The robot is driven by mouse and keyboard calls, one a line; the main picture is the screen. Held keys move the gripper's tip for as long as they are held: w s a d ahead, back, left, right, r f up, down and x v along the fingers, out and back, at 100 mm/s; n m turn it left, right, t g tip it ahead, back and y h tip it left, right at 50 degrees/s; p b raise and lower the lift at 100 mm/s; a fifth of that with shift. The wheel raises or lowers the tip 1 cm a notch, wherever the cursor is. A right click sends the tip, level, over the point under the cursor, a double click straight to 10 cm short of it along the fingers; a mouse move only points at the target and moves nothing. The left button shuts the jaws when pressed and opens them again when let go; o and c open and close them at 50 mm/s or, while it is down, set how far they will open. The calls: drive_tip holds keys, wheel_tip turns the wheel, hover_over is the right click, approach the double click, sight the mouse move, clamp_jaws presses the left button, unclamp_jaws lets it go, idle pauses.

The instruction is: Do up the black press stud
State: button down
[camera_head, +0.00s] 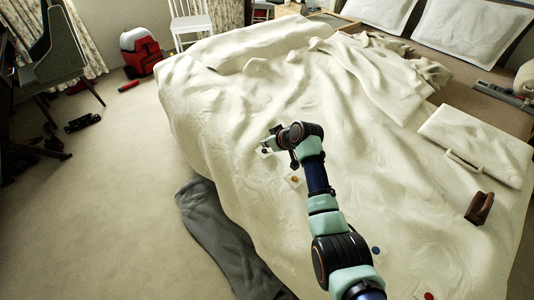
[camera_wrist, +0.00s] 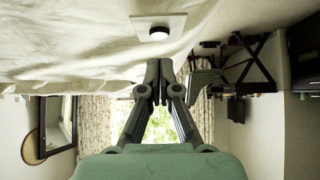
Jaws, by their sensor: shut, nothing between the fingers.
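The black press stud (camera_wrist: 159,33) shows in the wrist view as a small dark round piece with a bright face. It sits on a pale square patch (camera_wrist: 142,25) on the bedcover. My gripper (camera_wrist: 158,63) has its two fingers together with nothing between them. Its tips are just below the stud in the wrist view, with a visible gap. In the head view my gripper (camera_head: 268,142) is low over the bed's left part, and it and my wrist hide the stud. I cannot tell whether the stud is done up.
The rumpled cream bedcover (camera_head: 230,110) surrounds my arm. Other patches carry an orange stud (camera_head: 295,178), a blue stud (camera_head: 375,250) and a red stud (camera_head: 428,295). A cream case (camera_head: 480,145) and a brown object (camera_head: 479,208) lie to the right. Open carpet is left.

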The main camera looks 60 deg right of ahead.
sight(267, 154)
drive_tip(key=shift+s+a+f+b, duration=0.1)
drive_tip(key=shift+f+b, duration=0.1)
drive_tip(key=shift+f, duration=0.4)
drive_tip(key=shift+s+f+b, duration=0.1)
drive_tip(key=shift+f+b, duration=0.05)
drive_tip(key=shift+f, duration=0.4)
drive_tip(key=shift+w, duration=0.1)
drive_tip(key=shift+f, duration=0.15)
drive_tip(key=shift+f+b, duration=0.35)
drive_tip(key=shift+f, duration=1)
wheel_tip(267, 154, up, 6)
drive_tip(key=p, duration=0.4)
drive_tip(key=shift+r+p, duration=0.1)
drive_tip(key=shift+p, duration=0.25)
drive_tip(key=p+v, duration=0.4)
drive_tip(key=v, duration=0.5)
drive_tip(key=shift+s+r, duration=0.15)
drive_tip(key=shift+s, duration=0.15)
